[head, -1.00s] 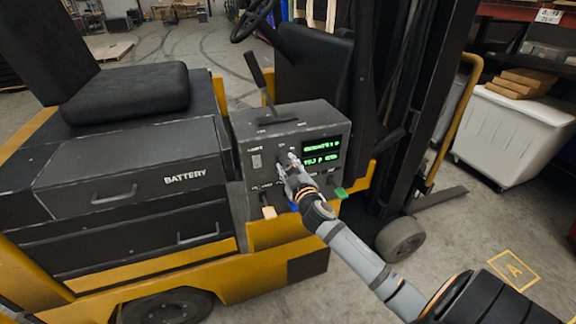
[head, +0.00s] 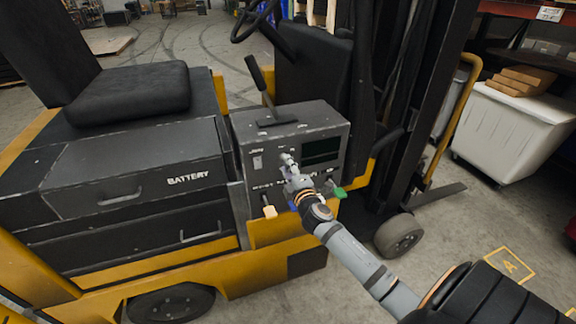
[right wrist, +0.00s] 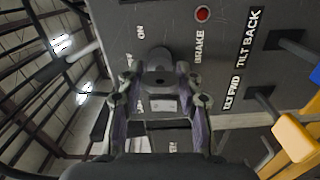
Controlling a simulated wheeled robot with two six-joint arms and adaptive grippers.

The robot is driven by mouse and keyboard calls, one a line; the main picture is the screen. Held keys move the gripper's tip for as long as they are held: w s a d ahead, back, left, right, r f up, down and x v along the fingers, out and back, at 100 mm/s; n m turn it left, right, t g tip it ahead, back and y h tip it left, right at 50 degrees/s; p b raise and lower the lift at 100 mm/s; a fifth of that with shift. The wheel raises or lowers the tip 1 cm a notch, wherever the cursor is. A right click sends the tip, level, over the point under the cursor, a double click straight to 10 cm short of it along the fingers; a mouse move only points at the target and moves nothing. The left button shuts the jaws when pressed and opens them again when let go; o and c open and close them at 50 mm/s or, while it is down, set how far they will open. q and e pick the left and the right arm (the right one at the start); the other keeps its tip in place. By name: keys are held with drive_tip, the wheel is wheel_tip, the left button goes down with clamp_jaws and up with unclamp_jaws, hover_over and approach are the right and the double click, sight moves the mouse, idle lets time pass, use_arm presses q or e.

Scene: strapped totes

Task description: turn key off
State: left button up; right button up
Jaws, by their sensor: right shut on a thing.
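The grey control box (head: 270,130) of the forklift carries a small display (head: 320,150), which is dark. My right gripper (head: 287,160) is at the front face of the box, left of the display. In the right wrist view my right gripper (right wrist: 158,82) is shut on the key (right wrist: 158,66), with one finger on each side of it. My left gripper is not in view.
A cream-handled lever (head: 269,211) and a green-handled lever (head: 340,192) stick out below the panel, close to my right gripper. In the right wrist view, a red brake lamp (right wrist: 202,13) and a yellow handle (right wrist: 293,137) show. A white bin (head: 515,130) stands at the right.

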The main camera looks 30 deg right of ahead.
drive_tip(key=shift+f+n, duration=0.1)
drive_tip(key=shift+n, duration=0.5)
drive_tip(key=o, duration=1.2)
drive_tip(key=shift+c, duration=0.2)
drive_tip(key=v, duration=1.2)
